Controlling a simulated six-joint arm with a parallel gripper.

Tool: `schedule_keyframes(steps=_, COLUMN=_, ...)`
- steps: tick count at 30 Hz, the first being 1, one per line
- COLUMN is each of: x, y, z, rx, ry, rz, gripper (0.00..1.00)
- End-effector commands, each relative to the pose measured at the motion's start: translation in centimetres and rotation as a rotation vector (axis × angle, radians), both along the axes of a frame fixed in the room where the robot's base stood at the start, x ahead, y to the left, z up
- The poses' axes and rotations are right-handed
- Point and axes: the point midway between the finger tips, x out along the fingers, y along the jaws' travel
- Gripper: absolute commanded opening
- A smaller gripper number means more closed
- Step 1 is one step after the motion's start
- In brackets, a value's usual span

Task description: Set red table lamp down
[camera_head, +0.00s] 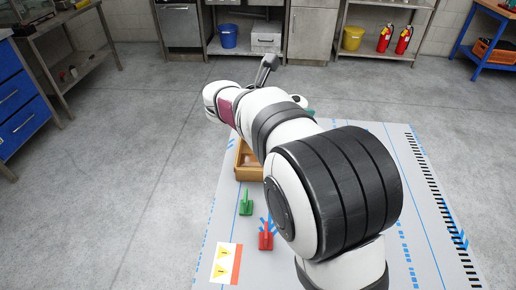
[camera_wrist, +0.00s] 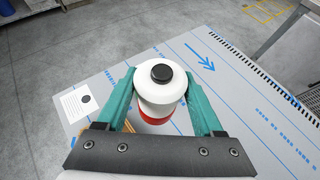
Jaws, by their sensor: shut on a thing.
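The red table lamp (camera_wrist: 162,92) is in the wrist view, seen from above. It has a white round top with a black cap, and its red part shows below the white. My gripper (camera_wrist: 160,76) has its teal fingers on both sides of the lamp and is shut on it. The lamp looks roughly upright. Whether its base touches the grey mat (camera_wrist: 225,85) or hangs above it, I cannot tell. In the head view my arm hides the lamp and most of the gripper.
In the head view a wooden tray (camera_head: 241,174), a green object (camera_head: 246,206) and a red object (camera_head: 266,240) are on the mat, left of my arm. A white printed sheet (camera_wrist: 78,103) lies left of the lamp in the wrist view. The mat right of the lamp is clear there.

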Motion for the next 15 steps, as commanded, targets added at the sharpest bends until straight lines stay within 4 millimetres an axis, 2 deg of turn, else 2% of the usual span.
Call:
schedule_keyframes(steps=3, x=1.0, y=3.8, z=-2.5, rx=-0.002, ry=0.003, rz=0.004, gripper=0.0)
schedule_keyframes(steps=6, x=1.7, y=6.6, z=-4.2, rx=-0.001, ry=0.002, rz=0.001, gripper=0.0)
schedule_keyframes(steps=10, x=2.2, y=8.7, z=-5.4, rx=0.0, ry=0.0, rz=-0.001, gripper=0.0)
schedule_keyframes(steps=13, x=2.4, y=9.3, z=-6.0, rx=-0.001, ry=0.001, rz=-0.002, gripper=0.0)
schedule_keyframes(steps=15, x=2.4, y=9.4, z=-7.2, rx=-0.002, ry=0.003, rz=-0.003, gripper=0.0)
